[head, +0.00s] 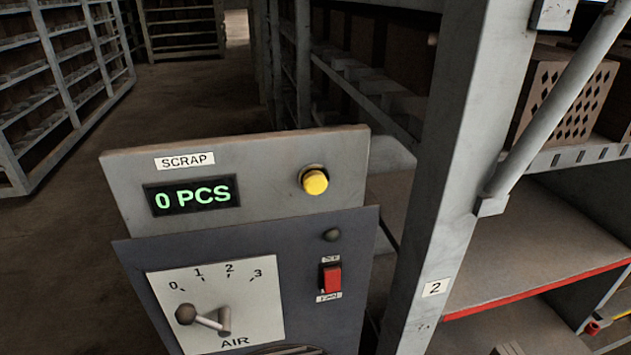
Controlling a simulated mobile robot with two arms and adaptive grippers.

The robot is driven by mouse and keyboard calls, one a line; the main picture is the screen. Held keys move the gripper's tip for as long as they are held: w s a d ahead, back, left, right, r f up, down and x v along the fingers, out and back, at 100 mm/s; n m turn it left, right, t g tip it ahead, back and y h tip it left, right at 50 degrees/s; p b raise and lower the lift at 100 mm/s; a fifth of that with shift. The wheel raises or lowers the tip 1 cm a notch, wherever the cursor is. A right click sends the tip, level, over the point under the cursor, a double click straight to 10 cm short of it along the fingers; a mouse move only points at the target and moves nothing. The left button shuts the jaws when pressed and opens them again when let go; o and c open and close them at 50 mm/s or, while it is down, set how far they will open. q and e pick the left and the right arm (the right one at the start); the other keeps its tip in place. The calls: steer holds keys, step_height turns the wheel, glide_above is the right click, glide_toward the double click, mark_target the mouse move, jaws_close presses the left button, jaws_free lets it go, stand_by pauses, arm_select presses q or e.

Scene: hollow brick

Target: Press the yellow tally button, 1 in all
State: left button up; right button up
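The yellow tally button (315,181) is a short round knob in a dark collar on the right of a grey panel (268,206). The panel carries a SCRAP label (185,161) and a lit green display (192,196) that reads "0 PCS". Nothing touches or covers the button. Neither of my grippers shows in the head view.
Below is a dark panel with an AIR lever (205,319), a red FAN switch (331,278) and a small dark knob (332,235). A grey rack post (465,130) marked 2 stands close on the right, with hollow bricks (570,95) behind. Open floor lies at the left.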

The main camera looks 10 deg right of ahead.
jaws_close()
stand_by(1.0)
